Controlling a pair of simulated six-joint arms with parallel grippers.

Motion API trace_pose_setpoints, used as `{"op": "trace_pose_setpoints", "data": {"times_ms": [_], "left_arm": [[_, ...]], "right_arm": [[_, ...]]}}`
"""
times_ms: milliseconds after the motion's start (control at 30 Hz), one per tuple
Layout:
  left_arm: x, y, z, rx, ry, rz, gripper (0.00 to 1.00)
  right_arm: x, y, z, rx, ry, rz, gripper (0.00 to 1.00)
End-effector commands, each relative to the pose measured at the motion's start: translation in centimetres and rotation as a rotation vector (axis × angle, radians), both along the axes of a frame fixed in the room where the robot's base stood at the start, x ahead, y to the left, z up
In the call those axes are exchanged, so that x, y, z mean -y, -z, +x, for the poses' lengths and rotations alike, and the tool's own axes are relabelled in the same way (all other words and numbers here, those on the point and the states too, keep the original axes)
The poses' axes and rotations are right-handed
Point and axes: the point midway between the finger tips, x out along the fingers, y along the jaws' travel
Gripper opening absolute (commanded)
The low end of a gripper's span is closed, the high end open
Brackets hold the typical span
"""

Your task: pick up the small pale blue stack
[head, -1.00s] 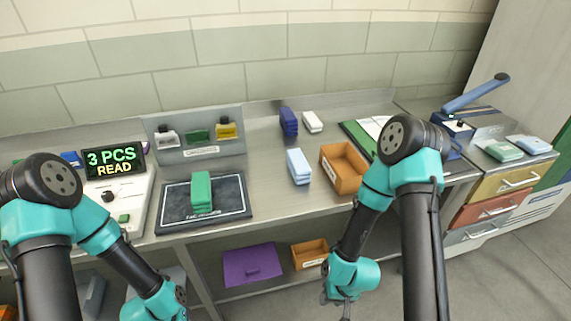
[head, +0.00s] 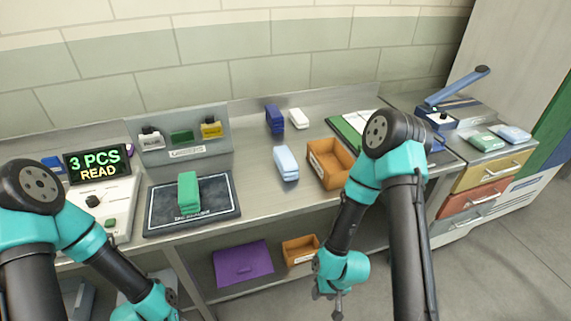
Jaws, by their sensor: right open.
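The small pale blue stack (head: 286,163) lies on the steel bench, left of the orange-brown open box. Nothing touches it. My right gripper (head: 328,296) hangs low in front of the bench, below and to the right of the stack, open and empty. My left arm comes in at the lower left; its gripper is cut off by the bottom edge, so its jaws do not show.
An orange-brown box (head: 319,171) stands close right of the stack. A green stack (head: 188,189) sits on a dark mat (head: 160,214). Dark blue (head: 274,119) and white (head: 299,118) stacks stand behind. A lit display (head: 97,163) reads "3 PCS READ".

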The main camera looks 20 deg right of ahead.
Motion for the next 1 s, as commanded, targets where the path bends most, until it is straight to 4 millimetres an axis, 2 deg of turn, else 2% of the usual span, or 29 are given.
{"op": "trace_pose_setpoints", "data": {"times_ms": [67,667,1000], "left_arm": [[0.00,0.00,0.00,0.000,0.000,0.000,0.38],[0.00,0.00,0.00,0.000,0.000,0.000,0.96],[0.20,-0.12,0.16,0.003,-0.005,0.002,0.96]], "right_arm": [[0.00,0.00,0.00,0.000,0.000,0.000,0.43],[0.00,0.00,0.00,0.000,0.000,0.000,0.43],[-0.01,0.00,0.00,0.000,0.000,0.000,0.43]]}}
